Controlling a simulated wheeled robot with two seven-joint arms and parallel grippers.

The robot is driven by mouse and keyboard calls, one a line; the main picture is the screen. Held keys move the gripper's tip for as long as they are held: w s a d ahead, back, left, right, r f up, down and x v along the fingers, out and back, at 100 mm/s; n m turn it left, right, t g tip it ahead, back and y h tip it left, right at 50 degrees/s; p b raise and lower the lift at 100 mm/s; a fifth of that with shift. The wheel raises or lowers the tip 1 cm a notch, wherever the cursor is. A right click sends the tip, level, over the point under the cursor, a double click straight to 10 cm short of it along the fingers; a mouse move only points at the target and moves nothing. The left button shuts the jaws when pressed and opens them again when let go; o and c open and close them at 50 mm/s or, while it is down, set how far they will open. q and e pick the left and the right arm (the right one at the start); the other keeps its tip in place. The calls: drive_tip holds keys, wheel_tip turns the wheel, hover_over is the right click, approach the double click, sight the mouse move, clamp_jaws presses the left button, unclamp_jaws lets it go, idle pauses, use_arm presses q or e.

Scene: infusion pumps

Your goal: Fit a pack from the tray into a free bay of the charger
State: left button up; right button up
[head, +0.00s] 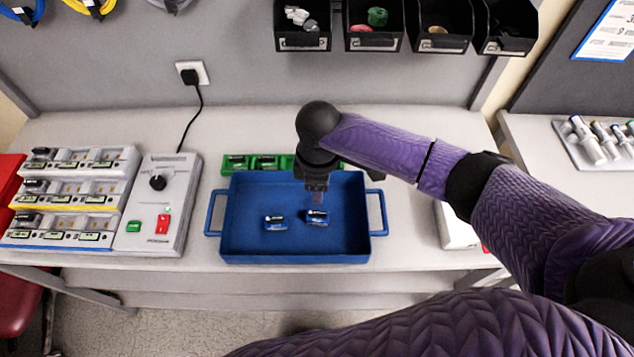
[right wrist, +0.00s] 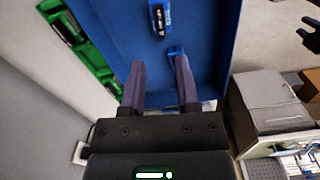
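Two small blue-and-black packs lie apart in the blue tray (head: 232,240): the left pack (head: 275,223) and the right pack (head: 317,217). My right gripper (head: 317,196) points down over the tray, just behind the right pack. In the right wrist view my right gripper (right wrist: 159,62) is open, with nothing between its fingers. One pack (right wrist: 175,52) shows near a fingertip and another (right wrist: 159,18) lies farther off. At the left is what looks like the charger (head: 75,190), with three stepped rows of bays, some holding dark packs.
A grey control box (head: 160,205) with a dial and red switch stands between charger and tray. A green holder (head: 240,163) with packs lies behind the tray, partly hidden by my gripper. Black bins (head: 375,38) hang above. A white box (head: 457,228) stands right of the tray.

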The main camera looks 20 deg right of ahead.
sight(318, 212)
wheel_tip(318, 212, down, 6)
drive_tip(key=b, duration=0.6)
wheel_tip(318, 212, down, 3)
drive_tip(key=shift+r+b, duration=0.1)
drive_tip(key=shift+b, duration=0.5)
drive_tip(key=c, duration=0.5)
clamp_jaws()
